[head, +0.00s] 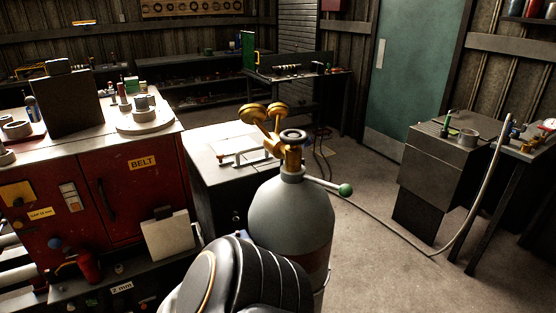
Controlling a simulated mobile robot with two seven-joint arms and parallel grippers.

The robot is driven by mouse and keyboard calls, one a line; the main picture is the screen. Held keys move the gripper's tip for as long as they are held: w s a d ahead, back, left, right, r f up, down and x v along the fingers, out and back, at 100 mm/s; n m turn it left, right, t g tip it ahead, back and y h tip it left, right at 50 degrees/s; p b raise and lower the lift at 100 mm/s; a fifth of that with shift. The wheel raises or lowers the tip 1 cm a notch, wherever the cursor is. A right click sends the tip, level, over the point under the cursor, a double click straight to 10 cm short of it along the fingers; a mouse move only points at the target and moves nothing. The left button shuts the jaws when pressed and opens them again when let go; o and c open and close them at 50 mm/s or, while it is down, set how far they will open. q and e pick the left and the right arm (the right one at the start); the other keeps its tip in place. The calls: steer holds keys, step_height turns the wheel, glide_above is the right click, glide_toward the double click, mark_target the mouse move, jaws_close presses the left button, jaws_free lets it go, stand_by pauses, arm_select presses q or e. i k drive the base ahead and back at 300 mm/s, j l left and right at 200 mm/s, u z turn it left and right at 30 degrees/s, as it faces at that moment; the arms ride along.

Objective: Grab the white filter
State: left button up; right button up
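I cannot pick out a white filter for certain. A pale round stepped part (145,118) lies on top of the red cabinet at the left, with a smaller grey cylinder on it. A whitish square panel (168,237) leans at the cabinet's front, low down. White flat sheets (235,148) lie on the low bench behind the gas cylinder. Neither of my grippers shows in the head view.
A grey gas cylinder (290,215) with brass gauges stands in the middle, close by. A black ribbed rounded object (255,280) fills the bottom centre. The red cabinet (125,190) blocks the left. Floor (385,285) is open at right, crossed by a hose.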

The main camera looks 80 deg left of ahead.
mark_target(170, 234)
steer(key=k+z, duration=0.2)
steer(key=z, duration=0.15)
steer(key=k+z, duration=0.45)
steer(key=z, duration=0.25)
steer(key=k+j+z, duration=0.1)
steer(key=k+z, duration=0.55)
steer(key=u, duration=2.9)
